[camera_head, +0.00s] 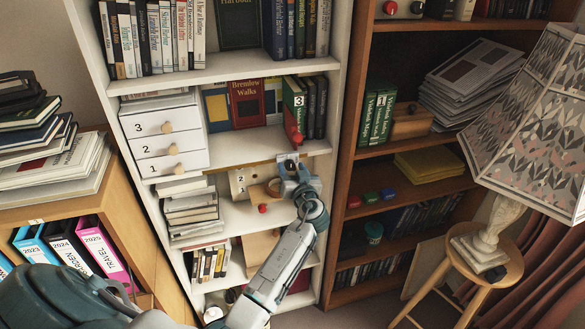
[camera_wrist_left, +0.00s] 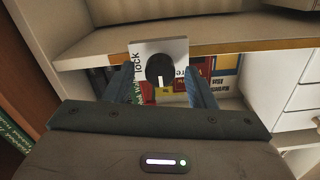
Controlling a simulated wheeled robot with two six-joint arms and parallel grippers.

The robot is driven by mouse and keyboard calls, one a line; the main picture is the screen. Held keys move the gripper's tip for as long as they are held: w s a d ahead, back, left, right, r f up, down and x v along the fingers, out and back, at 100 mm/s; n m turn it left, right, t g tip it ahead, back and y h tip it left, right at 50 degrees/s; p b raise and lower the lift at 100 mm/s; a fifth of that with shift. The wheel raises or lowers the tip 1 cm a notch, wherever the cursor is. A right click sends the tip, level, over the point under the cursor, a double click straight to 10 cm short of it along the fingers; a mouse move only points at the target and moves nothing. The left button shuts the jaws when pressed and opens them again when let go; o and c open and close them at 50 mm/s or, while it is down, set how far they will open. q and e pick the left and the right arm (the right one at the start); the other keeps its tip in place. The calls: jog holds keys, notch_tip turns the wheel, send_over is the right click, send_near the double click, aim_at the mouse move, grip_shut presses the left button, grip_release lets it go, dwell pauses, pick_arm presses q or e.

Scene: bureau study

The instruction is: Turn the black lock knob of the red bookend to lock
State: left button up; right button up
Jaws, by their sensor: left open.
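The red bookend (camera_head: 293,128) stands at the right end of the upper-middle shelf, beside books, partly hidden by my gripper. In the left wrist view a pale plate (camera_wrist_left: 178,48) carries the round black lock knob (camera_wrist_left: 160,69). A white mark on the knob points down in that view. The word "lock" is printed sideways on the plate's left side; other lettering at the right is partly cut off. My left gripper (camera_head: 289,162) is open in front of the plate, with one finger on each side of the knob (camera_wrist_left: 160,88). I cannot tell whether the fingers touch it.
The white shelf board (camera_head: 230,145) runs just above my gripper. A white drawer unit (camera_head: 163,137) stands to the left. Below is a beige box (camera_head: 238,184) marked 2. A brown bookcase (camera_head: 340,170) is to the right, with a lamp (camera_head: 535,110) on a stool.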

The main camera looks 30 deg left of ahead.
pick_arm(q)
jog(key=shift+c, duration=0.2)
jog(key=c, duration=0.9)
